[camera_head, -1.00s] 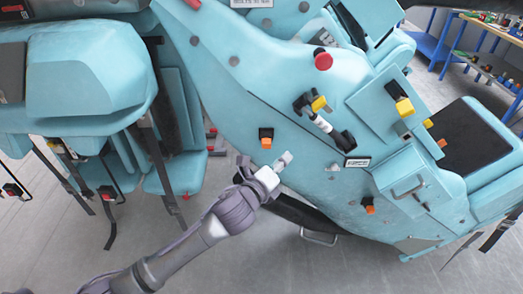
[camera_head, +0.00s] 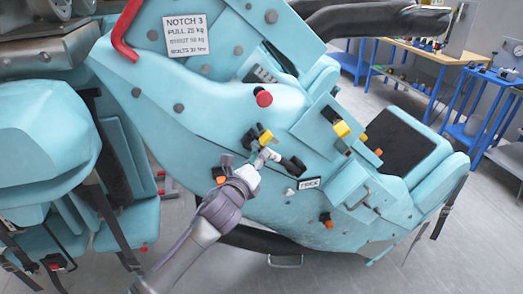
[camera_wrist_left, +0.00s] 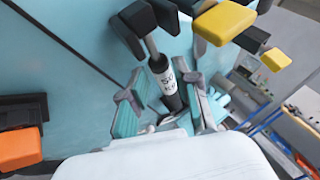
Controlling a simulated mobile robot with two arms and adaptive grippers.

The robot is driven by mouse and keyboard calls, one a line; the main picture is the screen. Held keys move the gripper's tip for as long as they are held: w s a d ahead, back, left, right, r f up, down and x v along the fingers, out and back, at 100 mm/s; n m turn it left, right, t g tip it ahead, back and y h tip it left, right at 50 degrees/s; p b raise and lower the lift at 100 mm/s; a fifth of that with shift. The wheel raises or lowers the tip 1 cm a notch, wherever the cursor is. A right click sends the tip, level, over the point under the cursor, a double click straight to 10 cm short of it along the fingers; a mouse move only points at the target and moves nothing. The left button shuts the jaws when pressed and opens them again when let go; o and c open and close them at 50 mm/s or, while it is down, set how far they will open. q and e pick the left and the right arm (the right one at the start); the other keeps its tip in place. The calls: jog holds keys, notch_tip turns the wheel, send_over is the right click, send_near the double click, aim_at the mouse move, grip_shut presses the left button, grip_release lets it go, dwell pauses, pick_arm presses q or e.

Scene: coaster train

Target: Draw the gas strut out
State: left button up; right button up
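The gas strut (camera_head: 291,166) is a dark cylinder on the side of the turquoise car body, set between dark end mounts. In the left wrist view the strut (camera_wrist_left: 165,83) shows a grey rod, a black body and a white label. My left gripper (camera_head: 263,158) is at the strut in the head view and covers part of it. In the wrist view the left gripper (camera_wrist_left: 168,106) is open, with one finger on each side of the strut body. Gaps show beside it, so it does not look gripped. A yellow knob (camera_wrist_left: 223,22) is by its upper mount. My right gripper is not in view.
A red knob (camera_head: 263,98) sits above the strut, and another yellow knob (camera_head: 341,129) to its right. An orange latch (camera_wrist_left: 20,148) is at the left in the wrist view. A dark seat (camera_head: 400,142) and workbenches (camera_head: 425,52) are farther right.

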pick_arm(q)
jog(key=shift+x, duration=1.3)
jog(key=shift+c, duration=0.3)
grip_shut()
